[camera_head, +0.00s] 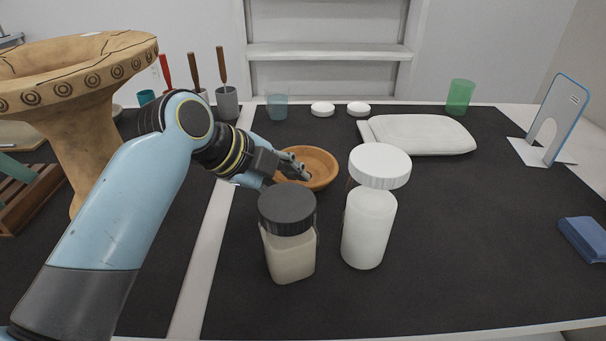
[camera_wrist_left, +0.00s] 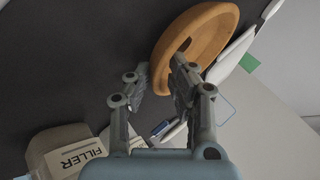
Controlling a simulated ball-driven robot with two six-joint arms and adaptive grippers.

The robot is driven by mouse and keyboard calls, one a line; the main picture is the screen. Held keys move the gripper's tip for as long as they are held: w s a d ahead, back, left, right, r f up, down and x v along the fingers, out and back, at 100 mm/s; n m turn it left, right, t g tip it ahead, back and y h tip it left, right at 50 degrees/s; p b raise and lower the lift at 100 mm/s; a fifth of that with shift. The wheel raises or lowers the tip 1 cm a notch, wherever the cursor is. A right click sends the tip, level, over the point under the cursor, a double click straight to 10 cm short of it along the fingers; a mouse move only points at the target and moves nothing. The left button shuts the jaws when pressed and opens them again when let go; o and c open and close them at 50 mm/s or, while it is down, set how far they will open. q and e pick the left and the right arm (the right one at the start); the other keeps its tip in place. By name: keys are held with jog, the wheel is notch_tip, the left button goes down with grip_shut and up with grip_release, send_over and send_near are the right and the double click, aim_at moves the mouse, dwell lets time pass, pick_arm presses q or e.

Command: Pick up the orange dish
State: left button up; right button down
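The orange dish (camera_head: 325,164) is a shallow round bowl on the dark mat, behind two jars. Its near-left part is hidden by my left gripper (camera_head: 299,166) and a dark jar lid. In the left wrist view the dish (camera_wrist_left: 213,38) shows tilted at the top centre. My left gripper (camera_wrist_left: 160,70) has its fingers apart there, with one finger overlapping the dish and the other just outside its rim. The rim lies between the fingers in the picture; I cannot tell whether they touch it. My right gripper is not in view.
A dark-lidded jar (camera_head: 289,252) and a white-lidded jar (camera_head: 369,230) stand in front of the dish. A white slab (camera_head: 420,134), green cup (camera_head: 460,96) and blue block (camera_head: 584,239) lie further right. A large tan pedestal bowl (camera_head: 88,125) stands left. The mat's right middle is clear.

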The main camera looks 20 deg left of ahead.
pick_arm(q)
grip_shut()
